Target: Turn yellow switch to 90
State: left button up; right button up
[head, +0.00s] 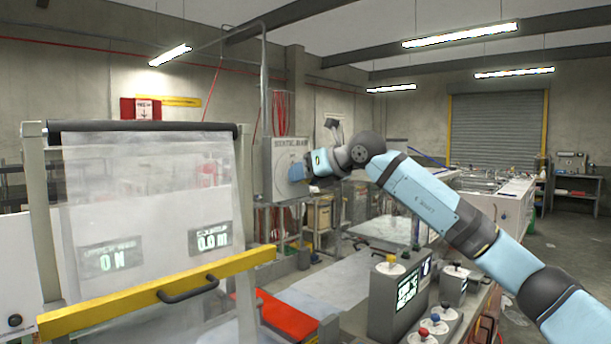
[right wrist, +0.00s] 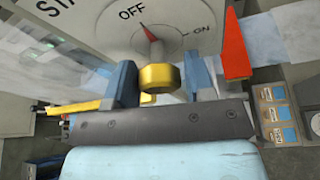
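The yellow switch (right wrist: 159,78) is a round knob on a pale dial plate (right wrist: 185,22) in the right wrist view. The dial is marked OFF at the top and ON to the right. A red pointer (right wrist: 149,32) points toward OFF. My right gripper (right wrist: 163,82) has its blue fingers on both sides of the knob, apart, with a gap at the left finger; contact at the right finger is unclear. In the head view my right gripper (head: 306,166) is at the front of a grey wall box (head: 284,150), and the knob is hidden. My left gripper is not in view.
A clear screen (head: 150,190) with a yellow bar (head: 160,292) stands at the left. A control console (head: 392,300) with several knobs stands front right. A red-orange part (right wrist: 236,45) is close to the right finger in the wrist view.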

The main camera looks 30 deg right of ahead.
jog(key=c, duration=0.5)
